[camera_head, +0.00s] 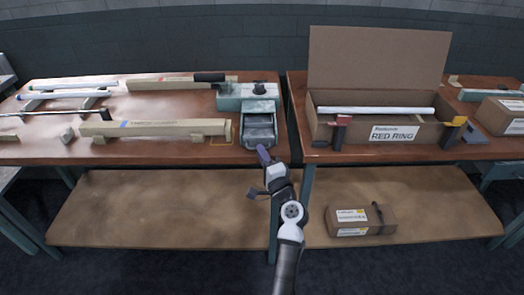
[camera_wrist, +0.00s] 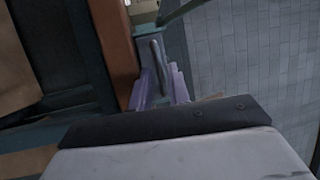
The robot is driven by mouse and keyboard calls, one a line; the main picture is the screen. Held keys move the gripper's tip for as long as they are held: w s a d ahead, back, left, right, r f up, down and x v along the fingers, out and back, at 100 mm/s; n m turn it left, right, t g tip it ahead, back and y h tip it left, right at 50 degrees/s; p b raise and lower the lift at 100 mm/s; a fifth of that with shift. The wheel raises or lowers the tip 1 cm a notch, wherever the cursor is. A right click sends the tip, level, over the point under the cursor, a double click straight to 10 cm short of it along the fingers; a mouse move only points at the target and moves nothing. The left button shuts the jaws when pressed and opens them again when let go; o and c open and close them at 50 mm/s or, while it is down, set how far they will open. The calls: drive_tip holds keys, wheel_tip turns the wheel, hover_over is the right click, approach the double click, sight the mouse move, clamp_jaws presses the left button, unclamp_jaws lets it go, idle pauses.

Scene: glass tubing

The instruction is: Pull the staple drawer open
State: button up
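The staple drawer (camera_head: 259,128) is a grey metal, tray-like part at the front of a green-grey machine (camera_head: 240,92) on the left bench. I cannot tell how far out it stands. My gripper (camera_head: 264,155) has purple fingers and is just in front of the drawer, near the bench's front edge. In the wrist view, the purple fingers (camera_wrist: 159,88) are on either side of a grey upright bar (camera_wrist: 157,62), which looks like the drawer's handle. I cannot tell whether they touch it. The bar's lower end is hidden between the fingers.
Long wrapped tubing (camera_head: 155,129) lies on the bench left of the machine. An open cardboard box (camera_head: 320,128) with a white tube stands on the right bench. A small carton (camera_head: 350,222) rests on the lower shelf (camera_head: 150,210), right of my arm.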

drive_tip(key=shift+w+a, duration=0.15)
drive_tip(key=shift+w, duration=0.1)
clamp_jaws()
drive_tip(key=shift+s, duration=0.1)
